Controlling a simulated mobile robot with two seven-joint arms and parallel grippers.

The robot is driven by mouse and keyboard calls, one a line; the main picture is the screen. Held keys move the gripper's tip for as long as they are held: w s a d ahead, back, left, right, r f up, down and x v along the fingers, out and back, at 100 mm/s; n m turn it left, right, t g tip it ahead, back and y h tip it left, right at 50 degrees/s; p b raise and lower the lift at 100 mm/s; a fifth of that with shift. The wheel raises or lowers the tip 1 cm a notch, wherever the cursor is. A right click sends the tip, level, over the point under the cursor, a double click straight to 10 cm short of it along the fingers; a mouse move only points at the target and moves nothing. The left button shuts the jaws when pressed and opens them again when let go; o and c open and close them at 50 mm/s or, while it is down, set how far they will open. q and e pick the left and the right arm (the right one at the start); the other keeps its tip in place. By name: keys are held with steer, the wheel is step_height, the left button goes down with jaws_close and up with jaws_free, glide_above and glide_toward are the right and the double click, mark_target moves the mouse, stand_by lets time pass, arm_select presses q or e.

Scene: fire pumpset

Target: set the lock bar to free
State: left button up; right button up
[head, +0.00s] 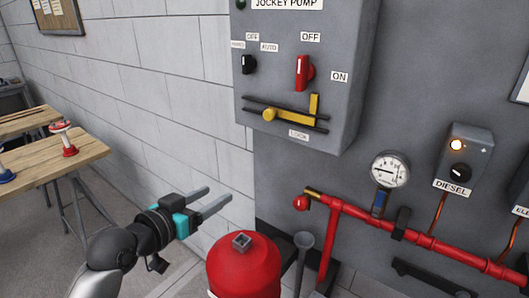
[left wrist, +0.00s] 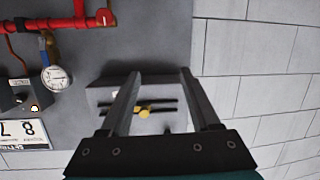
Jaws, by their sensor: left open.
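The yellow lock bar (head: 291,117) sits between two dark rails on the grey jockey pump box (head: 345,60). Its round knob is at the left, and an upright arm rises at its right end, below the red switch handle (head: 303,73). A "LOCK" label (head: 299,134) is under the right part of the rails. In the left wrist view, the lock bar's yellow knob (left wrist: 144,112) shows between my fingers. My left gripper (head: 218,194) is open and empty, below and left of the box, apart from the bar. My right gripper is out of view.
A red tank (head: 243,268) stands just below and right of my left gripper. Red pipes (head: 420,245) and a gauge (head: 390,169) are on the right. A diesel box (head: 464,160) hangs beyond. A wooden table (head: 60,150) is at the left.

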arm_select(q)
step_height(320, 180, up, 13)
steer(key=s+d+m+t+h+p, duration=0.1)
steer(key=d+m+h, duration=0.1)
steer(key=h, duration=0.1)
steer(key=p, duration=0.3)
glide_toward(267, 115)
steer(key=x, duration=0.9)
jaws_close()
stand_by(0.7)
